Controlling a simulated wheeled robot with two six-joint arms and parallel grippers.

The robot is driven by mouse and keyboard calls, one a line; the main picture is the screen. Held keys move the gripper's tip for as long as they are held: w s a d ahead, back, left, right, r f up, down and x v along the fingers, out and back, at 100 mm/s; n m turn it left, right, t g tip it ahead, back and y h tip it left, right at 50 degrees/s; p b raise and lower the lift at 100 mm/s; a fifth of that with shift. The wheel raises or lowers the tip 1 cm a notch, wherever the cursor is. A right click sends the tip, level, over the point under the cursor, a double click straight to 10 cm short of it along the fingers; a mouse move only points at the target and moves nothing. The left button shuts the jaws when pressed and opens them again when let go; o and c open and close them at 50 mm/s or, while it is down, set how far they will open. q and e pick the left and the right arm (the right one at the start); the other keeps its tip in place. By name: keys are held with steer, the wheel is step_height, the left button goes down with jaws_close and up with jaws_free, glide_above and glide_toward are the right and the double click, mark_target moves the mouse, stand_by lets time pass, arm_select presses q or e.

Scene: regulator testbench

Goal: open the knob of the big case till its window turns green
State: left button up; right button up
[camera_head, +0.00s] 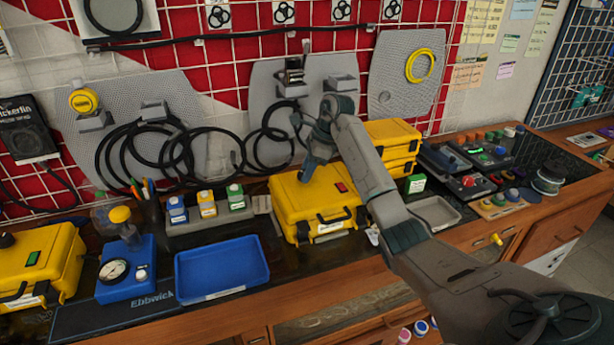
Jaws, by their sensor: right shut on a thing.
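The big yellow case (310,205) stands closed in the middle of the bench, with a black handle on its front. The small window (341,187) on its lid is red. My right arm reaches in from the lower right, and my right gripper (307,174) points down at the left part of the lid. It is shut on the knob there, which the fingers hide. My left gripper is not in view.
Another yellow case (55,260) with a green window stands at the far left. A blue gauge box (127,272) and an empty blue tray (222,270) lie between the cases. More yellow cases (393,134) stand behind my right arm. Black hoses (185,150) hang behind.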

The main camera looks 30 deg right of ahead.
steer(key=shift+w+r+n+g, duration=0.1)
steer(key=shift+n+g, duration=0.3)
steer(key=shift+n, duration=0.5)
steer(key=shift+r+n+p, duration=0.15)
steer(key=shift+n+p, duration=0.2)
steer(key=shift+n, duration=0.15)
steer(key=n+p, duration=0.1)
steer(key=p, duration=0.1)
steer(key=n+g+p, duration=0.1)
steer(key=n+p, duration=0.1)
steer(key=n+g+p, duration=0.1)
steer(key=n+p, duration=0.1)
steer(key=shift+w+r+y, duration=0.1)
steer(key=shift+w+y, duration=0.15)
steer(key=shift+y, duration=0.05)
steer(key=n+g+p, duration=0.1)
steer(key=n, duration=0.1)
steer(key=shift+w+n, duration=0.1)
steer(key=shift+n, duration=0.2)
steer(key=shift+f+n+g+h+p, duration=0.25)
steer(key=shift+n+g+h+p, duration=0.15)
steer(key=shift+n+p, duration=0.45)
steer(key=o, duration=1)
